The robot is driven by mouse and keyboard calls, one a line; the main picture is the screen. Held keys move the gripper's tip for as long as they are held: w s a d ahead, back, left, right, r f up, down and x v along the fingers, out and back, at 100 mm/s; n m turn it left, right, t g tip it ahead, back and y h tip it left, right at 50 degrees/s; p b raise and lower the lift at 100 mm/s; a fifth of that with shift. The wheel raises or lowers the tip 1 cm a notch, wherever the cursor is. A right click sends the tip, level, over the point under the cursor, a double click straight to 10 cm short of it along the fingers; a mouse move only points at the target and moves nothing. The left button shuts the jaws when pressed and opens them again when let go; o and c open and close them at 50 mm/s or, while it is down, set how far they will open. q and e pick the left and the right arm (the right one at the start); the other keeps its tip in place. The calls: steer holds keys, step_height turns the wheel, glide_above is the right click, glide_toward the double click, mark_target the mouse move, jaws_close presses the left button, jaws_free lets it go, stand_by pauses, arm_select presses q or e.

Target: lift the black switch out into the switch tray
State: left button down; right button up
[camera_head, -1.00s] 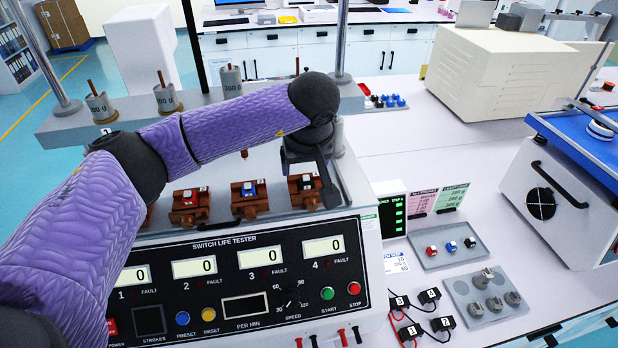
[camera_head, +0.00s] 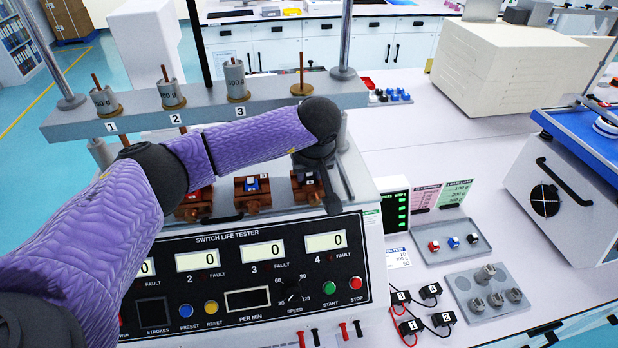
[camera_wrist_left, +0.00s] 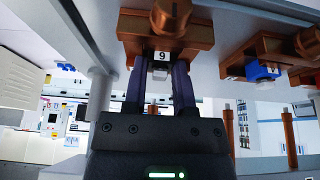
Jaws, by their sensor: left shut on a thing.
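The black switch (camera_wrist_left: 160,72) is at the fourth station's brown holder (camera_wrist_left: 180,50), marked 9 or 6 in the left wrist view. My left gripper (camera_wrist_left: 158,85) is shut on it, one finger on each side, just at the holder. In the head view my left gripper (camera_head: 314,180) is at the rightmost holder (camera_head: 300,191), and my wrist partly hides the switch. The grey switch tray (camera_head: 462,256) lies to the right of the tester, with a red, a blue and a black switch in a row. My right gripper is not in view.
A weight bar (camera_head: 200,115) with posts spans above the holders. A neighbouring holder carries a blue switch (camera_head: 251,184). A card display (camera_head: 396,211) stands between tester and tray. A second tray (camera_head: 462,283) holds metal weights. Wired black blocks (camera_head: 430,291) lie in front.

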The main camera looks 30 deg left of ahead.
arm_select(q)
step_height(320, 180, up, 10)
stand_by(0.5)
